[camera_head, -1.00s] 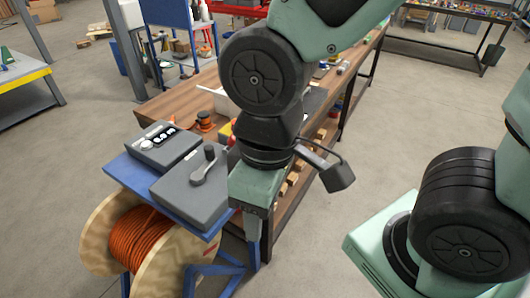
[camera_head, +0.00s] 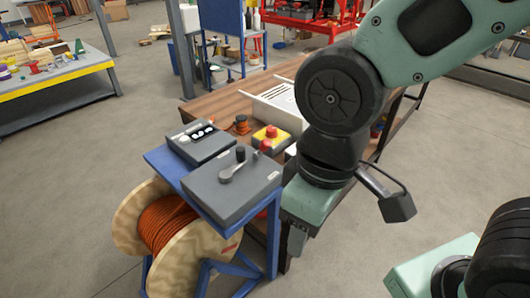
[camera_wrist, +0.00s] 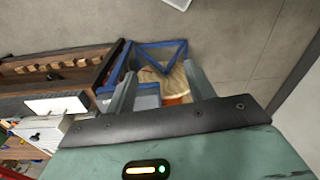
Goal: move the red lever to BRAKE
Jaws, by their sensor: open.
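A grey control box (camera_head: 232,190) sits on a blue stand in the head view. On its top is a grey crank lever (camera_head: 232,170) with a black knob. No BRAKE label is readable. My gripper (camera_head: 298,245) hangs to the right of the box, apart from it, its fingers mostly hidden in the head view. In the wrist view my gripper (camera_wrist: 160,82) is open and empty, with the blue stand (camera_wrist: 160,46) beyond its fingers.
A second grey box (camera_head: 200,143) with white dials stands behind the first. A cable spool (camera_head: 165,235) is below the stand. A yellow box with a red button (camera_head: 271,135) is on the wooden bench (camera_head: 225,103).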

